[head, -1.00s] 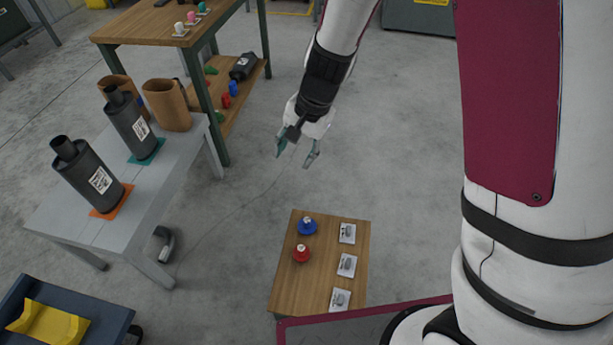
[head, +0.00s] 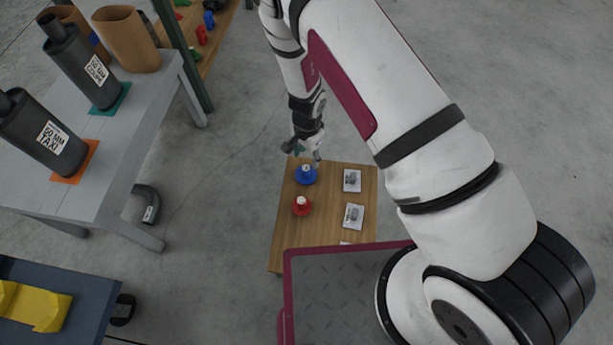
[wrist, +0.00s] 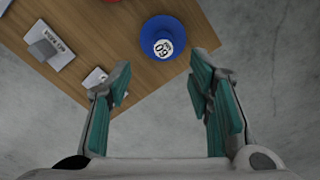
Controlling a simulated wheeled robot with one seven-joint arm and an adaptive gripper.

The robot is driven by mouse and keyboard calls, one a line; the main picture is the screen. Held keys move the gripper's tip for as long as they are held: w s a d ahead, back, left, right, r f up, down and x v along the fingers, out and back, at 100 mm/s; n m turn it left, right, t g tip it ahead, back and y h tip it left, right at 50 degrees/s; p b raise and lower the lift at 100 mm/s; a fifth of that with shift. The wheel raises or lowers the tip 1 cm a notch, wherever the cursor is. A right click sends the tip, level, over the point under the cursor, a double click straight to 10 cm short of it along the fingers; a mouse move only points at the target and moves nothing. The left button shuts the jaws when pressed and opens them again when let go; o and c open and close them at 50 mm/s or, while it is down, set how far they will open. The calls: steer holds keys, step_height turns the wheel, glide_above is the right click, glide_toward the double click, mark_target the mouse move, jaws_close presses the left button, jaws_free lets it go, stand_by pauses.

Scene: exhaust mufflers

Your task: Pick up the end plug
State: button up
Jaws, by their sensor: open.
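Two end plugs stand on a small wooden table (head: 330,226). The blue plug (head: 306,175) has a white labelled top and stands near the table's far edge. The red plug (head: 301,206) stands just nearer to me. My gripper (head: 303,154) is above the far edge of the table, close to the blue plug. In the wrist view my gripper (wrist: 160,85) is open and empty, with teal pads apart. There the blue plug (wrist: 162,38) lies ahead of the gap between the fingers, apart from them. The red plug (wrist: 106,2) is cut off at the top edge.
White cards (head: 352,181) lie along the table's right side. A grey table (head: 150,150) at left holds dark mufflers (head: 85,70) and a brown cylinder (head: 127,40). A curved black pipe (head: 146,204) lies on the floor. A blue bench (head: 80,290) with a yellow cradle is lower left.

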mark_target(306, 168)
step_height(306, 168, down, 10)
steer(key=b, duration=0.4)
steer(key=shift+w+a+r, duration=0.15)
steer(key=shift+r, duration=0.15)
jaws_close()
